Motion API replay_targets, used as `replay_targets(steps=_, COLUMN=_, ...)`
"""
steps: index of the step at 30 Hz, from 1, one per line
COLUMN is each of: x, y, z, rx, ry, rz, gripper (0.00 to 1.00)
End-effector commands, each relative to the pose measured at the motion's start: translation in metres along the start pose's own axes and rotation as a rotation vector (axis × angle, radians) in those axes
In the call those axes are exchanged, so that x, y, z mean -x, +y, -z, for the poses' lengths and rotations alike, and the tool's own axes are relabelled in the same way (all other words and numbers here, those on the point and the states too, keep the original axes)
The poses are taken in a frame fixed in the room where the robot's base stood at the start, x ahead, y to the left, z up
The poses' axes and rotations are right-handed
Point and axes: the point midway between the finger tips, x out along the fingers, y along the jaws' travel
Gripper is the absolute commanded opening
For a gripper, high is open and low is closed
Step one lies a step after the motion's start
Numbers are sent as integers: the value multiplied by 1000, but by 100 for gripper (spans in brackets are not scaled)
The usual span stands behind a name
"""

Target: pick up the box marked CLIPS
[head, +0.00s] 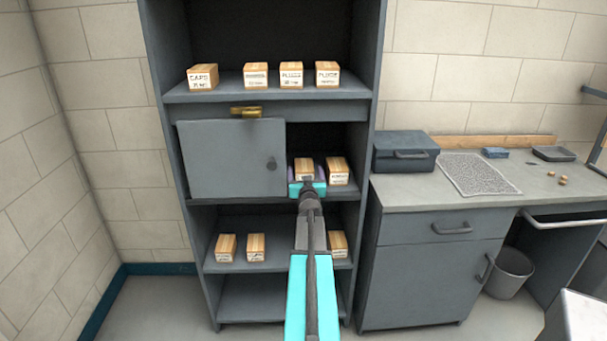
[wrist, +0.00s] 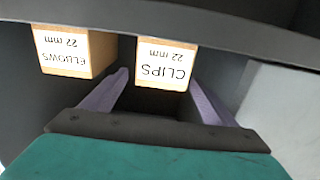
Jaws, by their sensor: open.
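The box marked CLIPS (wrist: 166,66) is a light wooden box with a white label, upside down in the wrist view. In the head view it stands on the middle shelf (head: 304,166), right of the closed grey door. My gripper (head: 306,175) is in front of it with its jaws open. In the wrist view the two pale purple fingers (wrist: 160,80) reach towards either side of the box's front. A gap shows at the left finger; the right finger is close to the box edge, and contact there cannot be told. The gripper partly hides the box's front in the head view.
A box marked ELBOWS (wrist: 72,52) stands beside it, on the right in the head view (head: 338,171). The closed door (head: 232,158) is at the left. The shelf above (head: 225,94) holds several boxes; more stand below. A worktop (head: 400,190) is at the right.

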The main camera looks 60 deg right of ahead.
Motion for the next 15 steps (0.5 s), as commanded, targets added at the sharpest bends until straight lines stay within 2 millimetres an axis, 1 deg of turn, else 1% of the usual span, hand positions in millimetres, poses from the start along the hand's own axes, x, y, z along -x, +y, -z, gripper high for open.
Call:
replay_targets(steps=1, x=-7, y=0, z=1, rx=0, ry=0, rz=0, gripper=80)
replay_targets(steps=6, x=-20, y=0, z=2, rx=-2, ry=0, rz=0, gripper=80)
replay_targets(steps=10, x=-28, y=0, z=1, rx=-2, ry=0, rz=-1, gripper=80)
replay_targets(steps=15, x=-32, y=0, z=1, rx=-1, ry=0, rz=-1, gripper=80)
